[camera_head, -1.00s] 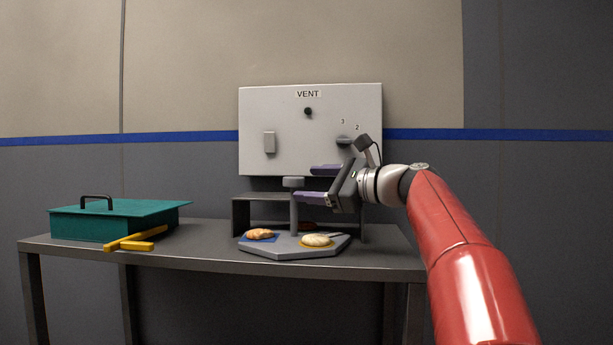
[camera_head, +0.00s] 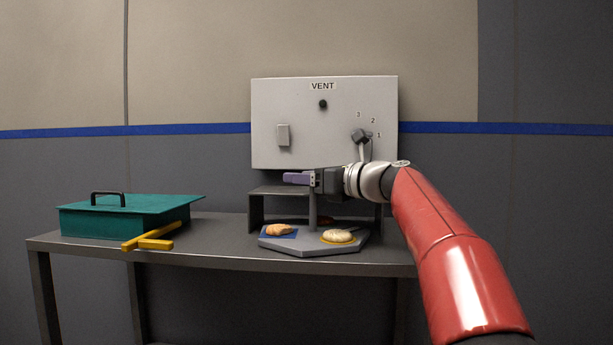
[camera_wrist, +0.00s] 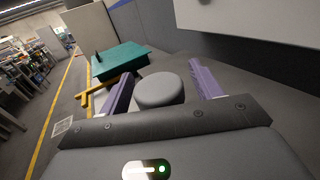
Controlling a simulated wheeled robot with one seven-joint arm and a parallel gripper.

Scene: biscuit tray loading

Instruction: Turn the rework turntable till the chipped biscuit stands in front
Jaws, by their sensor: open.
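The rework turntable (camera_head: 318,250) is a grey, angular plate on the table with an upright post (camera_head: 313,210) at its middle. An orange-brown biscuit (camera_head: 279,230) lies on a blue patch at front left. A pale round biscuit (camera_head: 338,236) lies on a yellow patch at front right. A reddish thing (camera_head: 325,219) shows partly behind the post. I cannot tell which biscuit is chipped. My gripper (camera_head: 298,179) is open at the post's top. In the wrist view a round grey knob (camera_wrist: 160,90) sits between its purple fingers; contact is not clear.
A teal box (camera_head: 130,213) with a black handle stands at the table's left, with a yellow T-shaped tool (camera_head: 152,238) before it. A low grey shelf (camera_head: 257,206) stands behind the turntable.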

